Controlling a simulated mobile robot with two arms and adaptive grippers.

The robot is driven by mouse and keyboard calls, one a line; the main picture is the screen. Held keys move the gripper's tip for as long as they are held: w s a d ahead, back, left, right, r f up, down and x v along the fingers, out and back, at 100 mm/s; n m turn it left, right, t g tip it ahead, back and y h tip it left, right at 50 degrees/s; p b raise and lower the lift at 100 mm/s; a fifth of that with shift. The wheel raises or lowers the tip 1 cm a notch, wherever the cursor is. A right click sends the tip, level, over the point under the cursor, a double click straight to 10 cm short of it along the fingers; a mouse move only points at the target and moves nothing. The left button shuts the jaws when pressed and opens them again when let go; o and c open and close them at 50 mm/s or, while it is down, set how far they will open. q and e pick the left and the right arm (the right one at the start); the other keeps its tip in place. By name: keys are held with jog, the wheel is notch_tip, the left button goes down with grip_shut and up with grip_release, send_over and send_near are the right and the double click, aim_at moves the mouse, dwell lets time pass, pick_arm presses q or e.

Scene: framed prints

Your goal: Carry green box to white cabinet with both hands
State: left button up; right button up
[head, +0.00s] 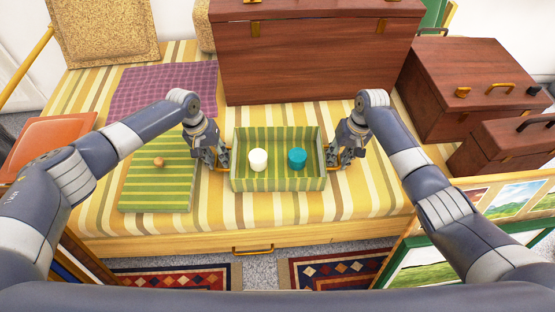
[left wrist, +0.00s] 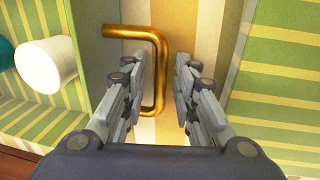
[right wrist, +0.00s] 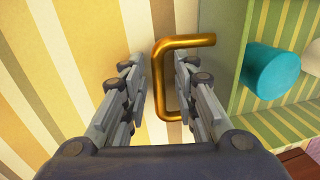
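The open green striped box (head: 277,185) sits on the yellow striped bed. It holds a white cylinder (head: 258,160) and a teal cylinder (head: 297,158). My left gripper (head: 221,162) is at the box's left side, by a brass handle (left wrist: 158,70); its fingers are apart, with the handle's bar between or just below them. My right gripper (head: 334,160) is at the right side, its fingers apart around the other brass handle (right wrist: 158,80). Neither gripper visibly clamps its handle. A green striped lid (head: 158,190) with a round knob lies left of the box. I see no white cabinet.
A large dark wooden chest (head: 310,60) stands right behind the box. More wooden cases (head: 470,85) stand at the right. Framed pictures (head: 510,200) lean at the lower right. An orange cushion (head: 50,145) lies at the left. Rugs (head: 335,272) lie on the floor in front.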

pick_arm(q)
grip_shut()
pick_arm(e)
grip_shut()
pick_arm(q)
jog(key=shift+r, duration=0.2)
pick_arm(e)
jog(key=shift+r, duration=0.15)
